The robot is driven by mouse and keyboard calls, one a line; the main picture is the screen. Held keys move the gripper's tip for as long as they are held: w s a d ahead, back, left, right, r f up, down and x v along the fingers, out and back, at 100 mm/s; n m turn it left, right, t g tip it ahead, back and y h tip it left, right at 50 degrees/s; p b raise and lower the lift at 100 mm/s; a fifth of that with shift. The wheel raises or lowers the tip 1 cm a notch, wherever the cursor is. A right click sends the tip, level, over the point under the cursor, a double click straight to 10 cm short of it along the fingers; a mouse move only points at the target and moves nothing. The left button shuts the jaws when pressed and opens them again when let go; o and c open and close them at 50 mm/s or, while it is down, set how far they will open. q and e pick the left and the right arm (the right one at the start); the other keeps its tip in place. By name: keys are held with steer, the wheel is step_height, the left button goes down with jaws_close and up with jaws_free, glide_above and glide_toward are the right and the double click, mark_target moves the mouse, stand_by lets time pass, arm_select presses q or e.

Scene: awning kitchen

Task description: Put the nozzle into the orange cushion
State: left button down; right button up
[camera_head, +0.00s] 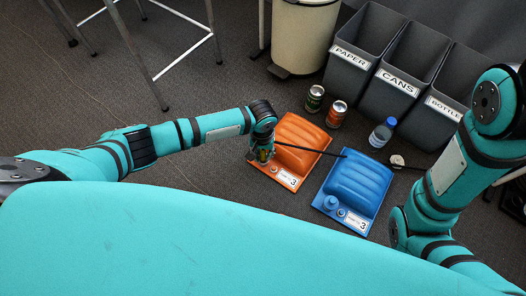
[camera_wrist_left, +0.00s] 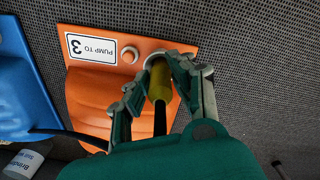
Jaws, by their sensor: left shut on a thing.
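The orange cushion (camera_head: 301,146) lies on the floor in front of me, with a "PUMP TO 3" label near its front edge. It also shows in the left wrist view (camera_wrist_left: 88,98), partly hidden by my gripper. My left gripper (camera_head: 262,156) is over the front left corner of the orange cushion. It is shut on the nozzle, whose yellow body (camera_wrist_left: 160,78) shows between the fingers in the left wrist view. The nozzle's tip is near the cushion's edge; I cannot tell whether it is inside. A black hose (camera_head: 322,151) runs right from the gripper. My right gripper is out of view.
A blue cushion (camera_head: 352,187) lies to the right of the orange one. The floor at left is mostly clear.

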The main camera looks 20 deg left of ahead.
arm_select(q)
steer(key=shift+f, duration=0.4)
steer(key=c, duration=0.6)
jaws_free()
steer(key=shift+o, duration=0.2)
